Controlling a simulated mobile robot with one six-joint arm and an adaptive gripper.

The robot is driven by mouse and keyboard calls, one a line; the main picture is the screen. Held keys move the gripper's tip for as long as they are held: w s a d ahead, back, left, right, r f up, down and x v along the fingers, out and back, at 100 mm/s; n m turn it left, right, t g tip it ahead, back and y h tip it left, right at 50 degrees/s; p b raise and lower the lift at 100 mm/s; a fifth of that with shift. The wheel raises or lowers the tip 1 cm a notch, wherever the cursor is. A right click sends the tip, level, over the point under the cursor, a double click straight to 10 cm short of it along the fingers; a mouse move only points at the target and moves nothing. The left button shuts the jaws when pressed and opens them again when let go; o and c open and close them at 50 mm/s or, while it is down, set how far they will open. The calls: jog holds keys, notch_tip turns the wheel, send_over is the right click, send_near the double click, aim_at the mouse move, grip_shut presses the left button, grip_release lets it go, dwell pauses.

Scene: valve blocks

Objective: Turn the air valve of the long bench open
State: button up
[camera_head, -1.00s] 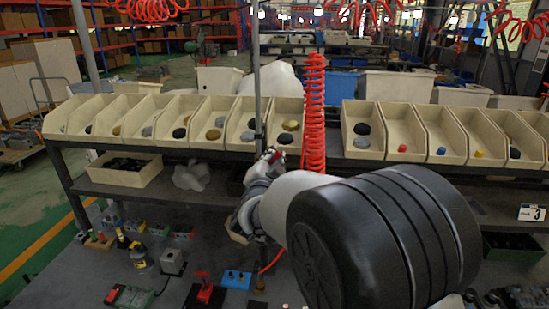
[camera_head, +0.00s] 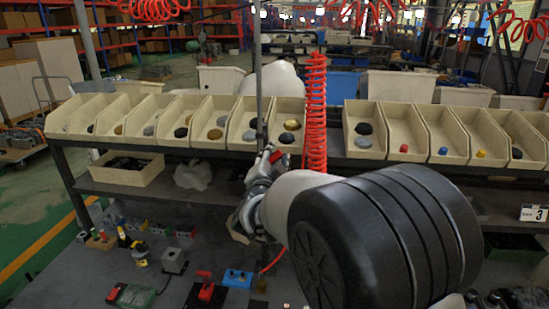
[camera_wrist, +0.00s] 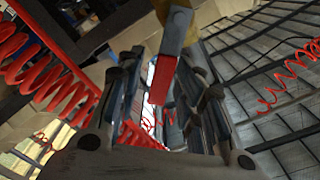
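In the wrist view, a lever with a red face and grey side (camera_wrist: 162,78) hangs between the two fingers of my gripper (camera_wrist: 160,62). A brass-coloured part shows above it. The fingers are spread, with a visible gap on the left of the lever; on the right I cannot tell whether it touches. In the head view, my gripper (camera_head: 268,160) is beside the thin upright pipe at the bench front. A small red part (camera_head: 277,157) shows at its tip. My own arm hides much of the area, and the valve body is not clear.
A row of beige bins (camera_head: 207,138) stands along the long bench. A red coiled hose (camera_head: 316,120) hangs just right of my gripper. Red (camera_head: 206,290) and blue (camera_head: 238,279) fittings stand on the nearer dark table. A beige tray (camera_head: 126,175) sits on the lower shelf.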

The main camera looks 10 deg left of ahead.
jog(key=shift+s, duration=0.15)
jog(key=s, duration=0.7)
jog(key=shift+s+a, duration=0.15)
jog(key=shift+s, duration=0.25)
jog(key=shift+c, duration=0.5)
